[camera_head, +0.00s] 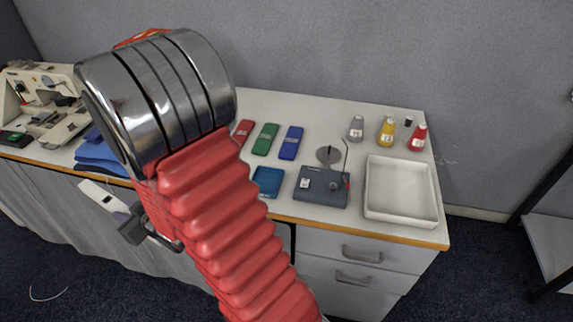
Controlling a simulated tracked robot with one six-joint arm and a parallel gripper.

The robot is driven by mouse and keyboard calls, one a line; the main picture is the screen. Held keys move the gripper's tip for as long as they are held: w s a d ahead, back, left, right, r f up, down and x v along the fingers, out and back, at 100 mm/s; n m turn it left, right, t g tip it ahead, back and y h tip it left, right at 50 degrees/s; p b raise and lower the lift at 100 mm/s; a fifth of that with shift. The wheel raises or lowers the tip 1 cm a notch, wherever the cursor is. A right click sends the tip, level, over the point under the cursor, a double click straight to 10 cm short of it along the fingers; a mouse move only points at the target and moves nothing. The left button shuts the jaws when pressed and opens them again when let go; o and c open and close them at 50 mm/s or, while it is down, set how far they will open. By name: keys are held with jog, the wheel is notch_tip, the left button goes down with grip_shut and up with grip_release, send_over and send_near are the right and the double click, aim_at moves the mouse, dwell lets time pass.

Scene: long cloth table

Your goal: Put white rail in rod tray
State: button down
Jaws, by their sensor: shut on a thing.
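A white rail (101,196) with a small dark mark shows at the left, in front of the table's front edge. My gripper (130,222) is dark and shut on the rail's lower right end. The rail is tilted, its free end pointing up and left. My red-sleeved arm hides part of the gripper and the table behind it. A white shallow tray (400,188), which looks like the rod tray, is empty at the table's right end. My gripper is far to the left of it.
A dark grey device (321,187) with a thin upright wire stands left of the tray. Grey (356,129), yellow (387,133) and red (418,138) bottles stand behind it. Flat coloured pieces lie mid-table.

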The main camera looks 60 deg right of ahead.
jog(key=w+d+r+n+y, duration=0.1)
jog(key=d+r, duration=0.1)
jog(key=d, duration=0.7)
jog(key=w+d+r+n+y, duration=0.1)
jog(key=w+d+r+y, duration=0.1)
jog(key=d, duration=0.7)
jog(key=s+d+f+n, duration=0.1)
jog(key=s+d+f, duration=0.1)
jog(key=s+d, duration=0.3)
jog(key=d, duration=0.4)
jog(key=shift+s+d+y, duration=0.3)
jog(key=shift+d+y, duration=0.05)
jog(key=shift+y, duration=0.05)
jog(key=shift+f, duration=3.1)
jog(key=shift+f, duration=1.85)
